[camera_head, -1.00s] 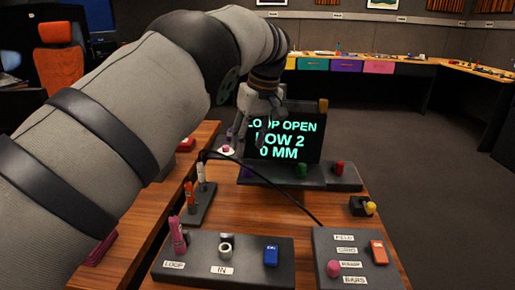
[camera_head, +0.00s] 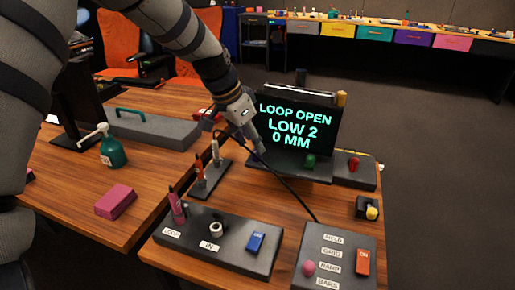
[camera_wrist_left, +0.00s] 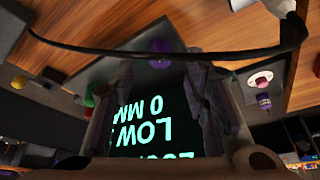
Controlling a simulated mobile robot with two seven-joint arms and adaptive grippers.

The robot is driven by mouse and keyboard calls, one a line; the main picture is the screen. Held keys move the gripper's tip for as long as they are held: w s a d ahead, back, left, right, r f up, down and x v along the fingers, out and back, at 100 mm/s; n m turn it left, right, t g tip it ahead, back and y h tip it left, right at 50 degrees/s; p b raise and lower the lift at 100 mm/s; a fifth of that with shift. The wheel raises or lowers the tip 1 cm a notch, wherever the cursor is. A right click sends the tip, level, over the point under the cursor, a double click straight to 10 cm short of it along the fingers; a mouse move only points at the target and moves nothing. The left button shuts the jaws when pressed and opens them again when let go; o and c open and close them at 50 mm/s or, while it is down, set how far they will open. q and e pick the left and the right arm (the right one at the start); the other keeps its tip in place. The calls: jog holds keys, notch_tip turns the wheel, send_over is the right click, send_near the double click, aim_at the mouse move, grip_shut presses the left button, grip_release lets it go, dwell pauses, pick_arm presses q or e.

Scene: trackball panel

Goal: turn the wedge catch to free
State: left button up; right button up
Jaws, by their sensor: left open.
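My left gripper (camera_head: 258,148) is open in front of the lower left of the display screen (camera_head: 297,128), which reads LOOP OPEN, LOW 2, 0 MM. In the left wrist view a purple knob (camera_wrist_left: 160,46) on the dark screen base (camera_wrist_left: 120,78) appears just beyond the gap between the fingertips (camera_wrist_left: 152,75); nothing is held. In the head view the gripper covers that knob's place. A green knob (camera_head: 310,160) stands on the base to its right, and a red knob (camera_head: 353,163) on a separate block. I cannot tell which part is the wedge catch.
A black cable (camera_head: 290,190) arcs past the gripper. Front panels carry a pink lever (camera_head: 177,208), blue switch (camera_head: 256,242) and orange switch (camera_head: 362,261). A small stand (camera_head: 205,178) with upright parts is at left. A yellow knob (camera_head: 372,212) sits at right.

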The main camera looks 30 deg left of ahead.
aim_at(255, 151)
pick_arm(q)
jog(key=x, duration=0.3)
jog(key=shift+w+f, duration=0.15)
jog(key=shift+f, duration=0.1)
pick_arm(e)
jog(key=shift+s+f, duration=0.35)
jog(key=shift+f, duration=0.05)
